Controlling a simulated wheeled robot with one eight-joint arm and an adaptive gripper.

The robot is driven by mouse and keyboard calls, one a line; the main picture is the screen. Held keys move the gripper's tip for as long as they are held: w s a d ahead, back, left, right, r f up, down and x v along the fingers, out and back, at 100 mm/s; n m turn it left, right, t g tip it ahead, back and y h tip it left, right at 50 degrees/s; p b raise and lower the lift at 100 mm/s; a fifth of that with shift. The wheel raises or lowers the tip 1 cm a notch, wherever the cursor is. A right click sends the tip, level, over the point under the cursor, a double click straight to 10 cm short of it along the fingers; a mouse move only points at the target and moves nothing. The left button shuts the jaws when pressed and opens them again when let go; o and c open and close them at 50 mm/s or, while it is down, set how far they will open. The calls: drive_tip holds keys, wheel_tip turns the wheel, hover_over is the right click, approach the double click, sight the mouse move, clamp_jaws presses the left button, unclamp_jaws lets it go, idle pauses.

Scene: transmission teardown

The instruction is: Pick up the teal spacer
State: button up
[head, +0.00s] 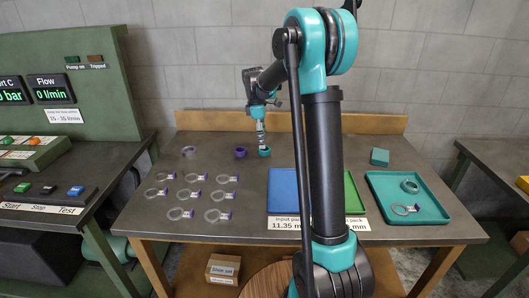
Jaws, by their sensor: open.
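A small teal spacer (265,152) stands on the grey table toward the back, left of my arm. My gripper (262,143) points down just above it, and its fingertips are at or very near the spacer's top. The fingers are small in the view, and I cannot tell whether they touch the spacer. The gripper is open. A purple ring-shaped part (240,152) stands just to the left of the teal spacer, apart from it.
Several clear rings with purple tags (222,215) lie in rows on the table's left. A grey ring (189,152) lies behind them. A teal tray (432,213) at right holds rings; a teal block (380,156) stands behind.

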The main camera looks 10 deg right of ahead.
drive_tip(key=f, duration=0.4)
drive_tip(key=shift+s+d+f, duration=0.1)
drive_tip(key=shift+d+f, duration=0.05)
drive_tip(key=shift+d, duration=0.2)
drive_tip(key=c, duration=1.4)
